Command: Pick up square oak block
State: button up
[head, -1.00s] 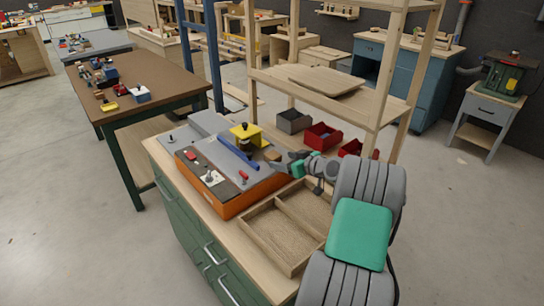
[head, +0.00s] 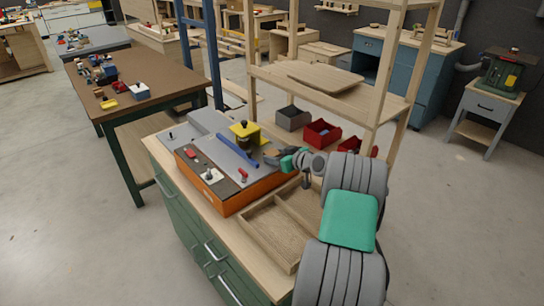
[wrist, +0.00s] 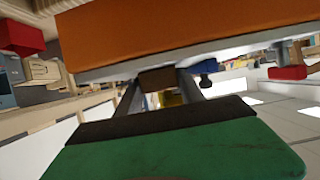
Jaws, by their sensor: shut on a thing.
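The square oak block (wrist: 157,78) shows in the wrist view as a small brown block between the two dark fingertips. My gripper (wrist: 160,86) is shut on it. In the head view my gripper (head: 272,157) is at the right rear part of the grey-topped orange machine (head: 250,194), and it largely hides the block. The wrist view shows the orange side of the machine close beside the fingertips. I cannot tell whether the block still touches the machine's top.
A blue bar (head: 237,152), a yellow-topped piece (head: 244,130) and small red parts sit on the machine near my gripper. A divided wooden tray (head: 262,235) lies in front. Red bins (head: 322,133) and a wooden rack (head: 345,97) stand behind.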

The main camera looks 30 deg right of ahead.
jog(key=c, duration=0.5)
